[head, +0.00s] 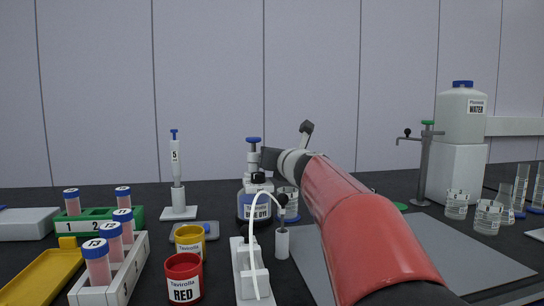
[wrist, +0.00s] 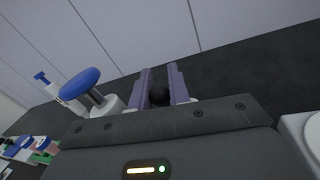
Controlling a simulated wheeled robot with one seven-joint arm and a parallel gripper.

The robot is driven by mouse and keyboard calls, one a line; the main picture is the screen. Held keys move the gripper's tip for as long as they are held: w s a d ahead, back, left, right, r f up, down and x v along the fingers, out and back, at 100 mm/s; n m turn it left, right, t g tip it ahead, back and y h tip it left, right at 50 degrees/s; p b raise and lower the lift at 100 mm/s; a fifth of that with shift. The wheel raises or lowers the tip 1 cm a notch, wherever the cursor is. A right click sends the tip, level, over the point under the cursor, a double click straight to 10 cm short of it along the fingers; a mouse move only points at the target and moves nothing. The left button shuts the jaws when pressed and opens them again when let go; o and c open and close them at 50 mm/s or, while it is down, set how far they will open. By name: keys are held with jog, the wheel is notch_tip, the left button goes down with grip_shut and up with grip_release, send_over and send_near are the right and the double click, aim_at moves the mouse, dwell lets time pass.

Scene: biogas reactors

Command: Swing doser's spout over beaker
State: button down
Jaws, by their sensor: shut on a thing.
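The doser is a bottle (head: 246,207) with a white and blue label and a blue-topped pump (head: 253,145). Its blue top (wrist: 78,83) is also at the left in the wrist view. My gripper (head: 266,160) is beside the pump, reaching from the right. In the wrist view its purple fingers (wrist: 161,88) are closed around a dark round knob (wrist: 158,97). The spout itself is hard to make out; my gripper and arm cover that side. A clear beaker (head: 289,197) stands just right of the bottle, partly behind my arm.
Red (head: 183,278) and yellow (head: 190,241) cups and tube racks (head: 123,275) are at left. A grey mat (head: 440,250) and several beakers are at right.

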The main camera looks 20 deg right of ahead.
jog(key=c, duration=1.6)
grip_release()
jog(key=s, duration=0.7)
jog(key=shift+s+b, duration=0.4)
jog(key=shift+o, duration=0.2)
